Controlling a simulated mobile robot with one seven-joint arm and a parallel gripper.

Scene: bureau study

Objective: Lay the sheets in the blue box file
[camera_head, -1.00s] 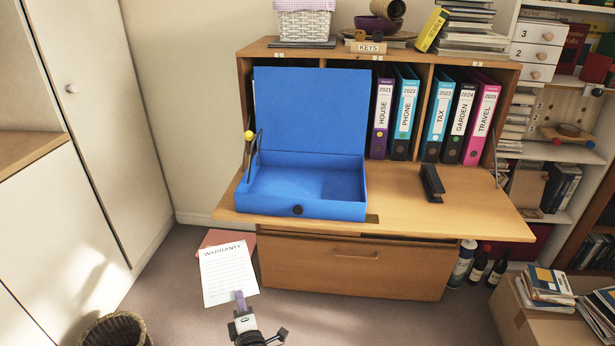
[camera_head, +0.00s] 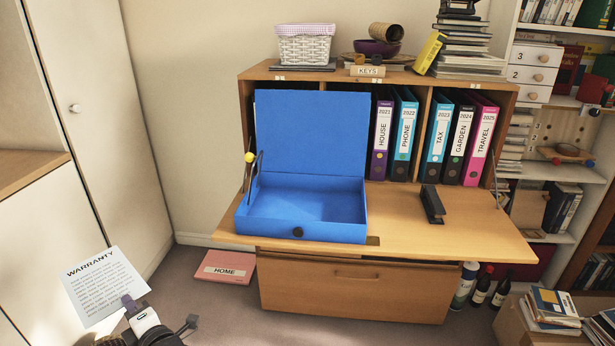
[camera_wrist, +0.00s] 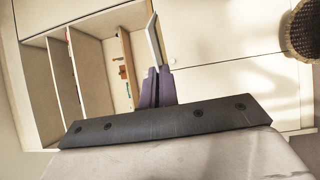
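The blue box file (camera_head: 312,235) stands open on the bureau's lowered flap, its lid raised at the back and its inside empty. My gripper (camera_head: 128,301) is at the lower left, shut on the lower edge of a white sheet headed WARRANTY (camera_head: 104,285). The sheet is held up, tilted, in front of the white cupboard, well left of and lower than the box. In the wrist view the sheet (camera_wrist: 155,40) shows nearly edge-on between the purple fingers (camera_wrist: 156,85). I cannot tell whether it is one sheet or more.
A pink folder marked HOME (camera_head: 226,268) lies on the floor left of the bureau drawer (camera_head: 352,290). A black stapler-like object (camera_head: 432,205) is on the flap (camera_head: 470,225). A wicker basket (camera_wrist: 304,30) shows in the wrist view.

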